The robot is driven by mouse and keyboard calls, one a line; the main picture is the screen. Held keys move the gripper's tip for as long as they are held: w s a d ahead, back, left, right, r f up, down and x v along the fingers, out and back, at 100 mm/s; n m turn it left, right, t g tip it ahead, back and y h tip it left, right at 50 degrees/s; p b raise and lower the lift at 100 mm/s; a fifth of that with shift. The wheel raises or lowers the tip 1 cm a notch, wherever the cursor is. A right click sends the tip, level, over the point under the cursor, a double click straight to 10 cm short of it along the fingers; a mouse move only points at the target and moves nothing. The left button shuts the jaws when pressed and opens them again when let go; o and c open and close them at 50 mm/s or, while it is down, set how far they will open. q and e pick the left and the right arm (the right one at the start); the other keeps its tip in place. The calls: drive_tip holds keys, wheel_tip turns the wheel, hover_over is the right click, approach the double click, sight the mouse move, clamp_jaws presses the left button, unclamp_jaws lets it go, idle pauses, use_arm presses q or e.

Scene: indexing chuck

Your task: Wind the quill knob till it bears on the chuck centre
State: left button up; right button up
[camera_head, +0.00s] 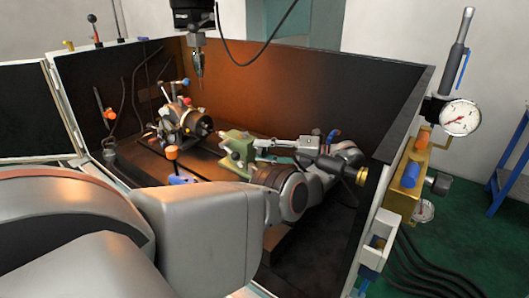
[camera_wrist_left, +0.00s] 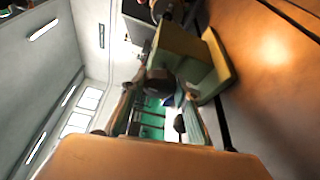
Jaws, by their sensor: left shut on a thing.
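My left gripper (camera_head: 262,144) reaches the tailstock's right side, pointing left. It is shut on the quill knob (camera_wrist_left: 160,82), a dark round piece seen near its fingertips in the wrist view. The knob is too small to make out in the head view. Whether the quill tip touches the chuck centre cannot be told. My right gripper is not in view.
A dark probe head (camera_head: 195,20) hangs above the chuck.

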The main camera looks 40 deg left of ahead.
use_arm(q)
drive_tip(key=o, duration=1.1)
